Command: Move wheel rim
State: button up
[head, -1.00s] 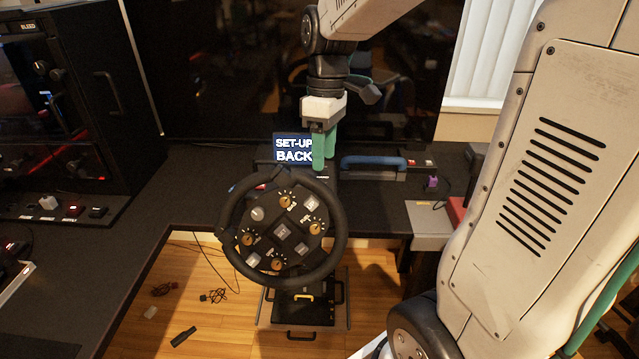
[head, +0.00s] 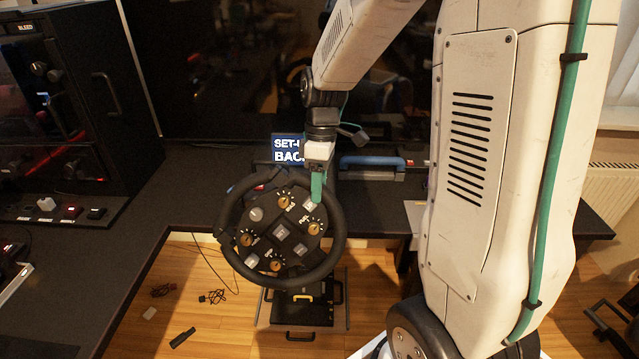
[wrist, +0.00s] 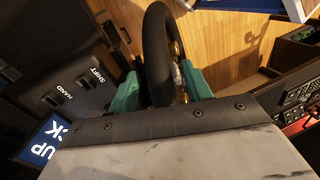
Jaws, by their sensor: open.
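The racing wheel's black round rim (head: 228,216) faces me in the head view, with knobs and square buttons on its hub (head: 282,232). My gripper (head: 317,188) is at the rim's upper right, its green fingers pointing down. In the wrist view, the rim (wrist: 157,50) runs between the two green fingers of my gripper (wrist: 160,88), one on each side. The fingers are open around the rim. I cannot tell whether either finger touches it.
A small screen (head: 287,150) stands behind the wheel and is partly covered by my gripper. A blue-handled case (head: 370,165) lies on the dark desk (head: 190,185) to the right. A black rack (head: 85,90) stands at left. Wooden floor shows below.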

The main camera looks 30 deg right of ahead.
grip_shut()
jog(key=shift+w+a+r+g+h, duration=0.5)
jog(key=shift+w+a+h, duration=0.1)
jog(key=shift+w+h, duration=0.1)
jog(key=shift+s, duration=0.1)
grip_release()
jog(key=shift+a, duration=0.1)
